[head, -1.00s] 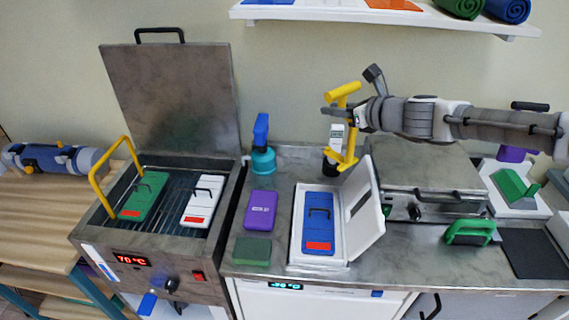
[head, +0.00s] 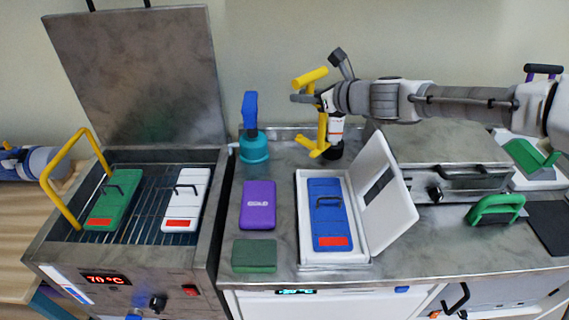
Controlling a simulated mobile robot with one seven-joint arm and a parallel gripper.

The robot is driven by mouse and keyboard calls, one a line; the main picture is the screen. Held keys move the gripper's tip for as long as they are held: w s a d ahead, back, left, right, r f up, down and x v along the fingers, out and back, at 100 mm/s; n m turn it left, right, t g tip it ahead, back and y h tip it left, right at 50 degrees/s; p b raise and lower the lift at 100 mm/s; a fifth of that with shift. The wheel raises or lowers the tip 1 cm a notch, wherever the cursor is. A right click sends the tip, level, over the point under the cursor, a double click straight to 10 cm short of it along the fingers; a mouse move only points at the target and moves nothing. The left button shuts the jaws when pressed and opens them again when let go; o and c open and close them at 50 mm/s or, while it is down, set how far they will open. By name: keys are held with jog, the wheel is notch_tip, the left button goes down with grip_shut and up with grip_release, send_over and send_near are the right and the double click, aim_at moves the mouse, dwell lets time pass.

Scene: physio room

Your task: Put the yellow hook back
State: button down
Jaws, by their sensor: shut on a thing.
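The yellow hook (head: 322,130) hangs upright from my gripper (head: 306,98), with its bar-shaped grip at the top and its bent foot at the bottom. My gripper is shut on it, over the back of the steel counter. The foot shows close above the counter; I cannot tell whether it touches. Part of the upper stem is hidden by my gripper. A white and black bottle (head: 336,131) stands just right of the hook, partly covered by my gripper.
The open heater (head: 130,260) at left holds a green and a white pack, with a yellow loop handle (head: 47,180). A purple pack (head: 258,205) lies nearby.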

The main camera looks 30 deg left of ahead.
jog(key=w+a+f, duration=0.6)
jog(key=a+f, duration=0.3)
jog(key=f, duration=0.2)
jog(key=shift+w+a+f, duration=0.2)
jog(key=shift+w+a, duration=0.05)
jog(key=shift+a, duration=0.1)
jog(key=c, duration=0.8)
grip_release()
jog(key=shift+o, duration=0.2)
jog(key=v, duration=1.2)
jog(key=shift+b, duration=0.35)
